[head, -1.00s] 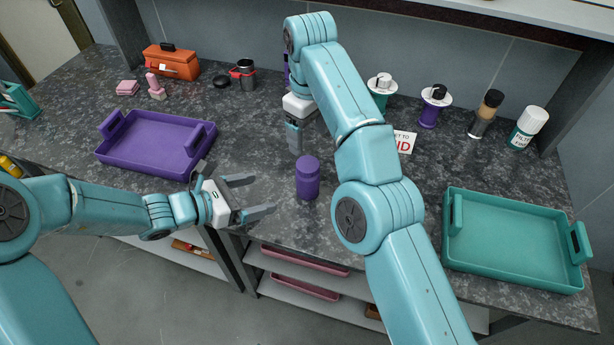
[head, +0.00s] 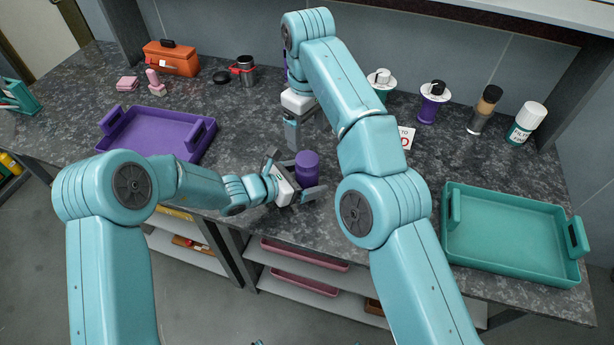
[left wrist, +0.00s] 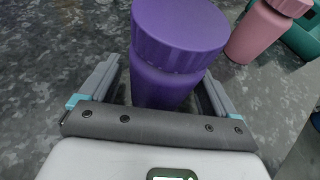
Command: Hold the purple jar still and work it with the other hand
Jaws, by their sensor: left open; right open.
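The purple jar (head: 307,168) stands upright on the dark countertop near its front edge. In the left wrist view the jar (left wrist: 176,50) shows its wide ridged lid, with its body between the two fingers. My left gripper (head: 298,178) is open around the jar, one finger on each side; I cannot tell whether either touches it. My right gripper (head: 292,135) points down, open, behind and slightly left of the jar, apart from it. Its fingers overlap in the head view.
A purple tray (head: 150,154) lies left and a teal tray (head: 510,283) right. A pink bottle (left wrist: 262,28) stands near the jar, hidden behind my right arm in the head view. Several bottles and spools line the back right. The counter's front edge is close.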

